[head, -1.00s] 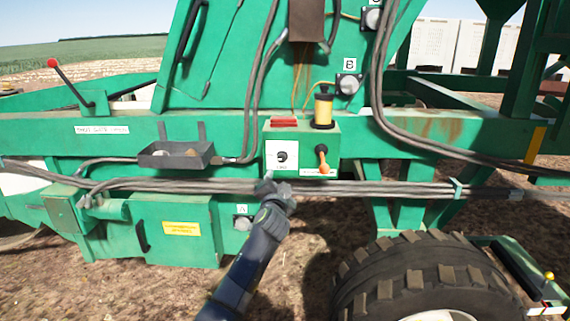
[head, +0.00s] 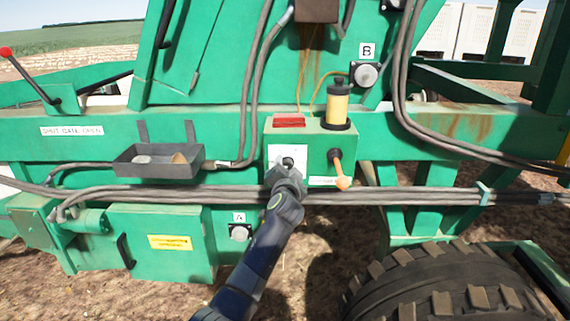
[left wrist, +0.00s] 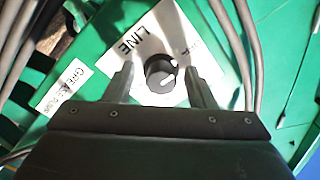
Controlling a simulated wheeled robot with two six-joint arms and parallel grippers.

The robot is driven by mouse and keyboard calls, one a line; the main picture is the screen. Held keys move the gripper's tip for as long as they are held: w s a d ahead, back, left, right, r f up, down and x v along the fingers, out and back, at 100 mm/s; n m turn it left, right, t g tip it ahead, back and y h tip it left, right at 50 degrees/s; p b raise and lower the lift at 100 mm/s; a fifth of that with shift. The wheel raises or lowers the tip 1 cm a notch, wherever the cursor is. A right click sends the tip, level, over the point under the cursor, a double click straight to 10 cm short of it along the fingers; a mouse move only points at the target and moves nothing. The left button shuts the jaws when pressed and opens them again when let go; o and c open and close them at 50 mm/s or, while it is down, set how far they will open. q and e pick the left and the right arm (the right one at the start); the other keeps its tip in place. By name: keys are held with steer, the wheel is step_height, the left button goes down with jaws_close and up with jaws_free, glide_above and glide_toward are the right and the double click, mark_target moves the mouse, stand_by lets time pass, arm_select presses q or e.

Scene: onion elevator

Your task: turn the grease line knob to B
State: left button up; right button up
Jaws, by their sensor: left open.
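The grease line knob (left wrist: 161,73) is a round black knob with a white pointer mark, on a white plate (left wrist: 185,40) lettered "LINE". In the left wrist view it lies between the two fingers of my left gripper (left wrist: 160,82), which is open, with a finger on either side. Whether the fingers touch it cannot be told. In the head view my left gripper (head: 286,172) is in front of the white plate and hides most of the knob. The position letters on the plate are not readable. My right gripper is not in view.
An orange-handled lever (head: 340,170) is just right of the plate, below a yellow grease cylinder (head: 338,102). Grey hoses (head: 400,197) run across below the plate. A dark tray (head: 158,162) is at the left. Fittings labelled A (head: 239,232) and B (head: 366,75) are nearby.

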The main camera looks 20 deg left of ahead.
arm_select(q)
steer(key=shift+w+r, duration=0.1)
steer(key=shift+d, duration=0.1)
steer(key=shift+c, duration=0.9)
steer(key=c, duration=0.8)
